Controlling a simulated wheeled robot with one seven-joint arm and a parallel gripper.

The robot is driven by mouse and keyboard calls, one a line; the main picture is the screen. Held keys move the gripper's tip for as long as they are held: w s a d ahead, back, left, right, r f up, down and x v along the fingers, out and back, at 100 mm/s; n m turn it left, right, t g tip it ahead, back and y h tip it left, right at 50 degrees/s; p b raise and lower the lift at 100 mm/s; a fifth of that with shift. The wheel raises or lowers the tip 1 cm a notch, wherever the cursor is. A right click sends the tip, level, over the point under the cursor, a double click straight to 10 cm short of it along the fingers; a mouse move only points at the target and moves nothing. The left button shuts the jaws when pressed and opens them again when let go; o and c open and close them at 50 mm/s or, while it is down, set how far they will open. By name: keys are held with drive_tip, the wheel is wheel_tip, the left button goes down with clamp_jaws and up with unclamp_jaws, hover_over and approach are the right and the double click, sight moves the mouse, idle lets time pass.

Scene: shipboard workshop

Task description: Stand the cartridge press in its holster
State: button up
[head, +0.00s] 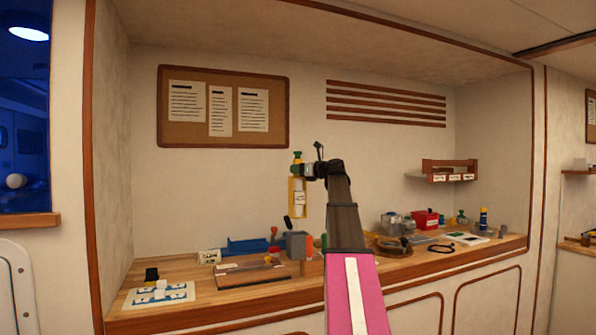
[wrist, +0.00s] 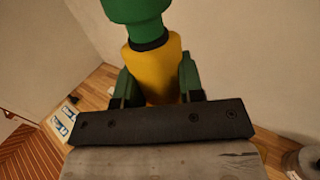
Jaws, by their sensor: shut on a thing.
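The cartridge press, a yellow tool with a green top (head: 297,157), is in my gripper (head: 301,171), above the bench in the head view. Its long yellow body with a pale panel (head: 298,197) hangs down, roughly upright. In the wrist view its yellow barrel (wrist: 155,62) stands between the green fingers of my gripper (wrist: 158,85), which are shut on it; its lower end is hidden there. A grey box-like holder (head: 299,244) stands on the bench below the press, clearly apart from it. I cannot tell for certain whether this is the holster.
The wooden bench (head: 225,298) carries a brown board (head: 250,277), a blue tray (head: 248,246) and a white-and-blue sheet (head: 160,295) at left. A red box (head: 426,219), jars and a round dish (head: 390,246) crowd the right. A small shelf (head: 450,172) hangs at right. Air around the press is clear.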

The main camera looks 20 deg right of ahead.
sight(304, 195)
drive_tip(key=shift+f, duration=5.2)
drive_tip(key=o, duration=1)
drive_tip(key=v, duration=1)
drive_tip(key=shift+s+d, duration=0.2)
drive_tip(key=shift+s, duration=0.15)
